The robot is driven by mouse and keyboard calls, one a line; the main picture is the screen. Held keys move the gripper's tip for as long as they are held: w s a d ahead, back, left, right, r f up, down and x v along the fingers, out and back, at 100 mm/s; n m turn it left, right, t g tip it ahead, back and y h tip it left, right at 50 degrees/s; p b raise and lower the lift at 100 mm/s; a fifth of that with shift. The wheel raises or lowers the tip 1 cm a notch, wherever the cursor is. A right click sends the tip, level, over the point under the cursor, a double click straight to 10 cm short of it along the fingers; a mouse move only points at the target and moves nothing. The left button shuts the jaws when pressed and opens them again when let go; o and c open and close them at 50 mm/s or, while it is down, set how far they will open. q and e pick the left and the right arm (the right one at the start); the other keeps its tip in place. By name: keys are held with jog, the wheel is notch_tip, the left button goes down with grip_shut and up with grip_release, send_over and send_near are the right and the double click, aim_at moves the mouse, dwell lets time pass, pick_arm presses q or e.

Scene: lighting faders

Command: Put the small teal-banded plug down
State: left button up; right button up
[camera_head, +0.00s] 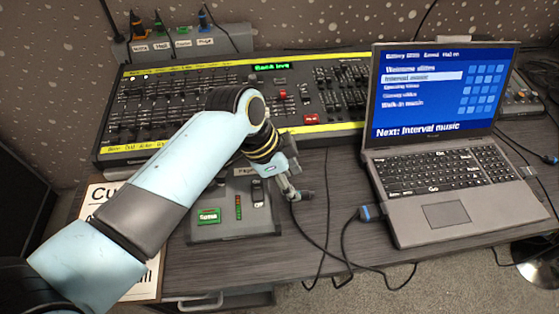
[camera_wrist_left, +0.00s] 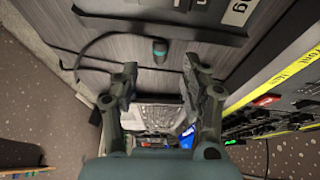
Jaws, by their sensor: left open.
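The small plug (camera_wrist_left: 159,49) is dark with a teal band. It lies on the grey wood desk in the left wrist view, with a dark cable by it. My left gripper (camera_wrist_left: 160,74) is open. Its two fingers stand apart, with the plug just beyond the gap between their tips, and nothing shows held. In the head view my left gripper (camera_head: 289,190) is low over the desk, right of the small control box. A dark plug end (camera_head: 306,195) shows beside its fingers there, its band too small to make out. My right gripper is in neither view.
The small control box (camera_head: 210,232) with a green label stands left of the gripper. The lighting desk (camera_head: 345,125) lies behind, partly hidden by my arm. An open laptop (camera_head: 450,170) stands right. A blue-ended plug (camera_head: 368,212) and loose cables lie between.

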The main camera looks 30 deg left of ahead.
pick_arm(q)
jog(key=v, duration=0.8)
jog(key=shift+p, duration=0.3)
jog(key=shift+f, duration=0.15)
